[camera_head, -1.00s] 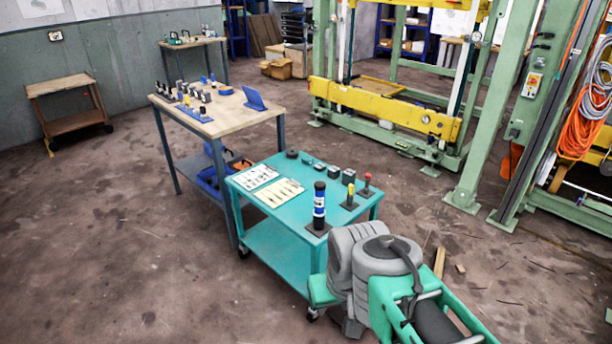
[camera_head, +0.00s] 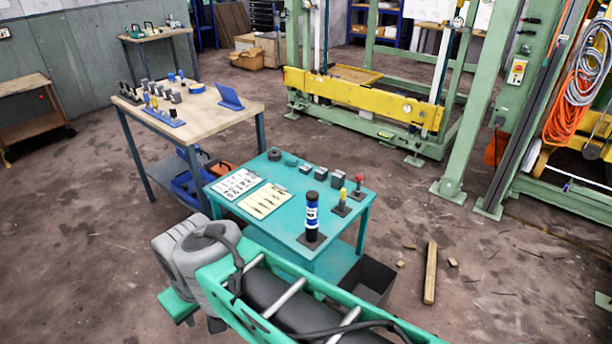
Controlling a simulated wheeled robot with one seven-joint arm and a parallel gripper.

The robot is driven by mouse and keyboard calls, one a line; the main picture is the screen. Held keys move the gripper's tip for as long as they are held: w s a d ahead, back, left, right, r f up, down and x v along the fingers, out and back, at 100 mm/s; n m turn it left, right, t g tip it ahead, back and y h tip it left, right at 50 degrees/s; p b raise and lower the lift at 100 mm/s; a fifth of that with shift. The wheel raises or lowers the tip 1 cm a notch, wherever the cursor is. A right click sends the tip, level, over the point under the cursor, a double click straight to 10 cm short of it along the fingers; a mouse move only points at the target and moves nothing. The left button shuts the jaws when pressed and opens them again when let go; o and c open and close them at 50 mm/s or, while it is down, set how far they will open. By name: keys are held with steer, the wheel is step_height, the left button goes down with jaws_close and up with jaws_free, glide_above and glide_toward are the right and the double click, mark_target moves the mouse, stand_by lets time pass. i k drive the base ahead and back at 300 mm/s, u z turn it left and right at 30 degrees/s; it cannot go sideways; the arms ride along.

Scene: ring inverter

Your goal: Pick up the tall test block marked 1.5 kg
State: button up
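A tall dark cylinder with a blue and white label (camera_head: 312,212) stands upright on a dark square base at the near right corner of the teal cart (camera_head: 237,217). Its marking is too small to read. Several small dark blocks (camera_head: 320,173) stand along the cart's far right edge. I cannot read a 1.5 kg mark on any of them. Several dark upright pieces (camera_head: 172,96) stand on the wooden-topped table behind the cart. My arm shows at the bottom, in front of the cart; my gripper is not in view.
Two printed sheets (camera_head: 265,200) lie on the cart. A blue tilted panel (camera_head: 229,96) stands on the wooden-topped table (camera_head: 235,115). A wooden beam (camera_head: 430,272) and a dark open bin (camera_head: 369,279) are on the floor right of the cart. A green and yellow frame (camera_head: 360,100) stands behind.

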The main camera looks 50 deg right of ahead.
mark_target(338, 180)
steer(key=z, duration=0.15)
steer(key=i, duration=0.8)
steer(key=z, duration=0.7)
steer(key=i, duration=0.4)
steer(key=z, duration=0.3)
